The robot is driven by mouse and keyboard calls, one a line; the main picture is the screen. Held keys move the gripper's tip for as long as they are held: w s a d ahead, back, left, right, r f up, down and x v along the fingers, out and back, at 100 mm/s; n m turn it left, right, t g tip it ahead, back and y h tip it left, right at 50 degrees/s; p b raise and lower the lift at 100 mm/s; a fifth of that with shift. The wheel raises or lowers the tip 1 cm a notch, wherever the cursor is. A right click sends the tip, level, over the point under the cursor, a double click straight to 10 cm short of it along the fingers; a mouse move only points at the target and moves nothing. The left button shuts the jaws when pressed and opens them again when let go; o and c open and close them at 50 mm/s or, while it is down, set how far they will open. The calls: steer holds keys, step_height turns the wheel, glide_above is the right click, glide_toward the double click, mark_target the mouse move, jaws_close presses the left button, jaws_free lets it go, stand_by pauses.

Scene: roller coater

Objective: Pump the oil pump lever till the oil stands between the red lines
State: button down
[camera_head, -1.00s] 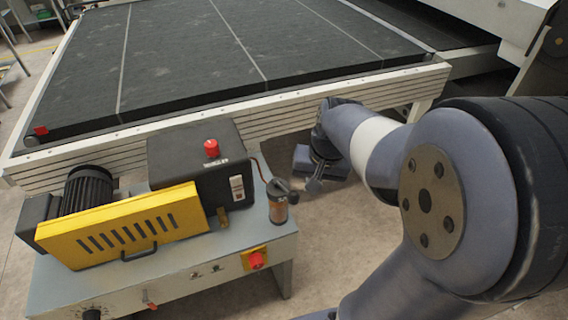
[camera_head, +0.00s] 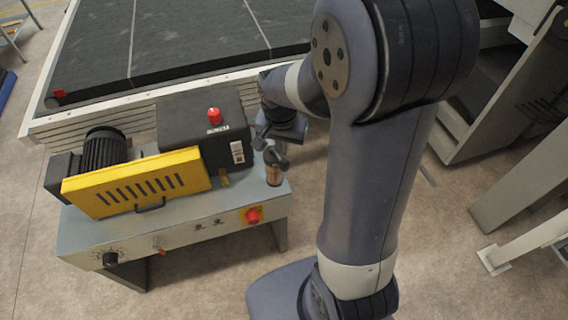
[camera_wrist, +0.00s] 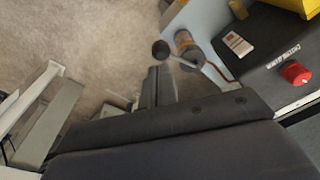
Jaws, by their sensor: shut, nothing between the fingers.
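The oil pump (camera_head: 273,175) is a small amber and dark cylinder at the right end of the grey machine bench. In the wrist view the pump (camera_wrist: 186,44) has a dark lever with a round knob (camera_wrist: 161,49) pointing left. My gripper (camera_wrist: 158,70) is shut and empty, its tips close to the knob and apparently apart from it. In the head view my gripper (camera_head: 262,137) is just above and beside the pump, partly hidden by my wrist. The oil level and red lines are too small to make out.
A black box with a red cap (camera_head: 214,116) and white label plate (camera_head: 237,152) stands left of the pump. A yellow guard (camera_head: 135,185) and motor are farther left. The conveyor's pale side rail (camera_head: 150,121) runs behind.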

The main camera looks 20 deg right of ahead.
mark_target(283, 166)
steer(key=shift+w+d+f+b, duration=0.1)
steer(key=shift+w+f+b, duration=0.05)
steer(key=shift+f+b, duration=1.4)
steer(key=shift+w+d+f+b, duration=0.15)
steer(key=shift+f+b, duration=0.85)
steer(key=shift+f, duration=0.95)
step_height(283, 166, down, 4)
steer(key=b, duration=0.4)
steer(key=shift+f, duration=0.25)
steer(key=shift+r, duration=0.1)
